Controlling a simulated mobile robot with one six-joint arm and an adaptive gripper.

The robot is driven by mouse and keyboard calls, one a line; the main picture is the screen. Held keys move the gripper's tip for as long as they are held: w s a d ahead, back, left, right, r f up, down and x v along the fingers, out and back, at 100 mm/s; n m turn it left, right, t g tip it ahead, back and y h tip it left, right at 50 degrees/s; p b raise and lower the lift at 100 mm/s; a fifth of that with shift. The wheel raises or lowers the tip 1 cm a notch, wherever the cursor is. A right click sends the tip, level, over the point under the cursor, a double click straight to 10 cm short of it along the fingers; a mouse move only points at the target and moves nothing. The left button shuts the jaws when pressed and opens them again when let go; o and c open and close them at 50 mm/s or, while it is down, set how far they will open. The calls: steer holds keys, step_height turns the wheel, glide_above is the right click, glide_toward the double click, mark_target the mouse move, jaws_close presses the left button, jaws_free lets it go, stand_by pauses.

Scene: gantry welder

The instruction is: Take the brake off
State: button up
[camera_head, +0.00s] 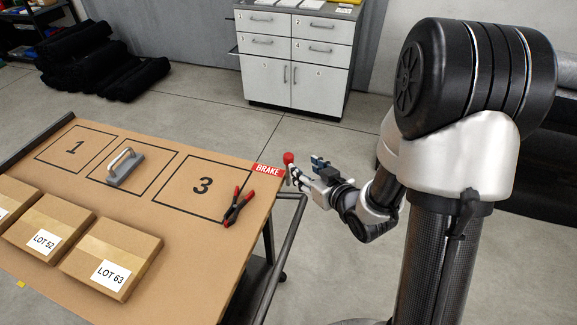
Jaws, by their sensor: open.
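The red BRAKE label (268,170) is at the right edge of the brown table (150,215), near the far right corner. A round red knob (288,158) stands just beyond that edge, beside the label; I take it to be the brake lever's end. My gripper (304,170) is open and close to the knob, on its right side and a little lower. I cannot tell whether a finger touches the lever. The lever's lower part is hidden behind the gripper.
The tabletop has marked squares 1 to 3, a grey handled block (125,167), a red and black clamp (238,207) and cardboard boxes (112,257). A metal rail (283,255) runs along the table's right side. A white cabinet (297,55) stands behind; the floor between is clear.

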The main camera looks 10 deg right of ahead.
mark_target(291, 158)
steer(key=shift+w+a+f+b, duration=0.15)
steer(key=shift+f+b, duration=0.15)
steer(key=shift+b, duration=0.8)
steer(key=b+x, duration=0.2)
steer(key=x, duration=0.9)
steer(key=shift+w+r, duration=0.15)
steer(key=shift+w, duration=0.15)
steer(key=shift+c, duration=0.6)
jaws_close()
